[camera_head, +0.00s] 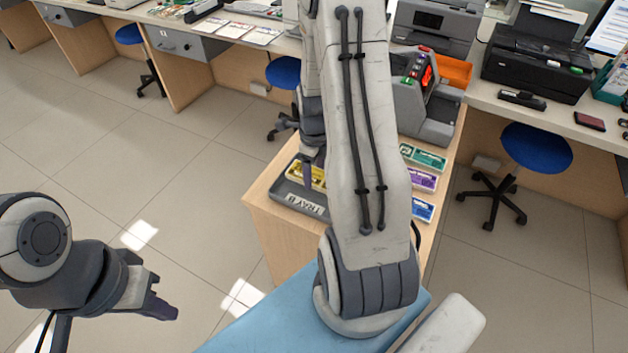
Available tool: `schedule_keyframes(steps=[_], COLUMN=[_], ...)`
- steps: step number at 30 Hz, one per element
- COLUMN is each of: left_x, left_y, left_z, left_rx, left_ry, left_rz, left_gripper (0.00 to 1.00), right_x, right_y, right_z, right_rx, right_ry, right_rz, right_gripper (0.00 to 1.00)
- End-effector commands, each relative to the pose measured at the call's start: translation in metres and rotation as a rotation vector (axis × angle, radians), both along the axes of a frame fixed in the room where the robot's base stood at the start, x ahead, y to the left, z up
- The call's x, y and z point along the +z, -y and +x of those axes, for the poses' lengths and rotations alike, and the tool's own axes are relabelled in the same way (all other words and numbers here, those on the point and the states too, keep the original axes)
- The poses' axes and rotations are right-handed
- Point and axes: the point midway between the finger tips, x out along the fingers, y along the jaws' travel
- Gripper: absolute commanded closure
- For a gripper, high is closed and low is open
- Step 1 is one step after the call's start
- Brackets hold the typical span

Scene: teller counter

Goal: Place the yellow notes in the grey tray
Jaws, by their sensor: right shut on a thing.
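The grey tray (284,192), labelled TRAY B, sits at the near left corner of the wooden counter top. The yellow notes (319,173) show at the tray, within its outline; I cannot tell whether they rest on its floor. My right gripper (314,172) points down at the tray and is shut on the yellow notes. My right arm hides the tray's right side and part of the notes. My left gripper (160,304) is over the floor at the lower left, away from the counter; its finger gap is unclear.
Green notes (428,158), purple notes (424,180) and blue notes (422,209) lie right of my arm. A grey counting machine (424,112) stands behind them. Blue stools (536,147) stand on the floor. The floor at left is clear.

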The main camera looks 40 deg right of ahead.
Motion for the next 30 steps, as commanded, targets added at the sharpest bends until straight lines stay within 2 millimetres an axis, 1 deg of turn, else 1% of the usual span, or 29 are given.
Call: schedule_keyframes(steps=[3, 7, 9, 16, 20, 21, 22, 30], left_x=[0.000, 0.000, 0.000, 0.000, -0.003, -0.002, -0.002, 0.000], left_y=[0.000, 0.000, 0.000, 0.000, 0.000, 0.000, 0.000, 0.000], left_z=[0.000, 0.000, 0.000, 0.000, 0.000, 0.000, 0.000, 0.000], left_rx=[0.000, 0.000, 0.000, 0.000, 0.000, 0.000, 0.000, 0.000], left_ry=[0.000, 0.000, 0.000, 0.000, 0.000, 0.000, 0.000, 0.000], left_rz=[0.000, 0.000, 0.000, 0.000, 0.000, 0.000, 0.000, 0.000], left_gripper=[1.00, 1.00, 1.00, 1.00, 1.00, 1.00, 1.00, 1.00], right_x=[-0.019, -0.035, -0.038, -0.038, -0.042, -0.041, -0.041, -0.039], right_y=[-0.001, 0.000, 0.000, 0.000, 0.000, 0.000, 0.000, 0.000], right_z=[-0.002, -0.001, -0.001, 0.000, -0.001, 0.000, 0.000, 0.000], right_rx=[0.000, 0.000, 0.000, 0.000, 0.000, 0.000, 0.000, 0.000], right_ry=[-0.006, -0.003, -0.003, -0.001, -0.001, -0.001, -0.001, -0.001], right_rz=[0.004, 0.002, 0.001, 0.001, 0.001, 0.001, 0.001, 0.001], right_gripper=[0.90, 0.90, 0.90, 0.90, 0.90, 0.11, 0.00, 0.00])
